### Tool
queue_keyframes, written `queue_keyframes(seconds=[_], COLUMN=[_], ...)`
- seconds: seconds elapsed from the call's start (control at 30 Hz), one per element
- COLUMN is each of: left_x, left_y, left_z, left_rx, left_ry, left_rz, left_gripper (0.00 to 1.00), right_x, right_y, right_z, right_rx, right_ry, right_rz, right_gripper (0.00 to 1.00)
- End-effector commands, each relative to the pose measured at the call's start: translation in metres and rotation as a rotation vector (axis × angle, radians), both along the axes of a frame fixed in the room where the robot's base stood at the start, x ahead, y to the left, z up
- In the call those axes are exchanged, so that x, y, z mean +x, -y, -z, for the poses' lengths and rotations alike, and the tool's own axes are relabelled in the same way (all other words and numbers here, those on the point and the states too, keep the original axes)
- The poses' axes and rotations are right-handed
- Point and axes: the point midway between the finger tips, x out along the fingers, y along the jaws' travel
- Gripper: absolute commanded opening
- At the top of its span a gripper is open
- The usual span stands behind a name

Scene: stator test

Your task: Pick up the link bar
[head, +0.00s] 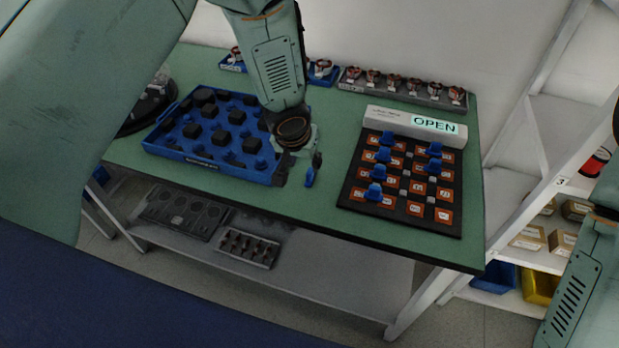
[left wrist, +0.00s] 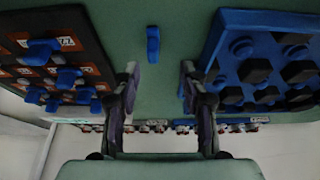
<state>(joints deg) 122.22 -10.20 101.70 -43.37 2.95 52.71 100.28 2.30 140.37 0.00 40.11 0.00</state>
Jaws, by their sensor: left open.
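The link bar (head: 309,178) is a small blue bar lying on the green table between the blue tray and the dark board. In the left wrist view the link bar (left wrist: 153,44) lies alone on the green surface, beyond the fingertips and roughly in line with the gap between them. My left gripper (head: 302,168) points down beside the bar in the head view. In the left wrist view my left gripper (left wrist: 159,78) has its two dark fingers spread apart with nothing between them. My right gripper is not in view; only part of that arm shows at the right edge.
A blue tray (head: 163,147) with dark and blue parts stands left of the bar. A dark board (head: 395,211) with orange-marked squares and several blue pieces lies to the right, before a box reading OPEN (head: 436,125). Copper-wound parts line the table's back. Green table between is clear.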

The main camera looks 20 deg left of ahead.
Motion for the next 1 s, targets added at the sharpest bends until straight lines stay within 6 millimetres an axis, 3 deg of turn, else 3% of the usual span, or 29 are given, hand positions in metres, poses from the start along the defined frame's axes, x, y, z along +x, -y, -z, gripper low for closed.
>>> queue_keyframes(seconds=[0.4, 0.7, 1.0], left_x=[0.018, 0.020, 0.020], left_y=[0.008, 0.008, 0.008], left_z=[0.051, 0.053, 0.053], left_rx=[0.001, 0.000, 0.000], left_ry=[-0.001, 0.001, 0.001], left_rz=[0.004, 0.005, 0.005], left_gripper=[0.43, 0.43, 0.18], right_x=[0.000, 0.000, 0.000], right_y=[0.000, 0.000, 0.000], right_z=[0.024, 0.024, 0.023], right_rx=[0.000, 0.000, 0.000], right_ry=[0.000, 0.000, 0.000], right_rz=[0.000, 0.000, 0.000], right_gripper=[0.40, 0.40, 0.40])
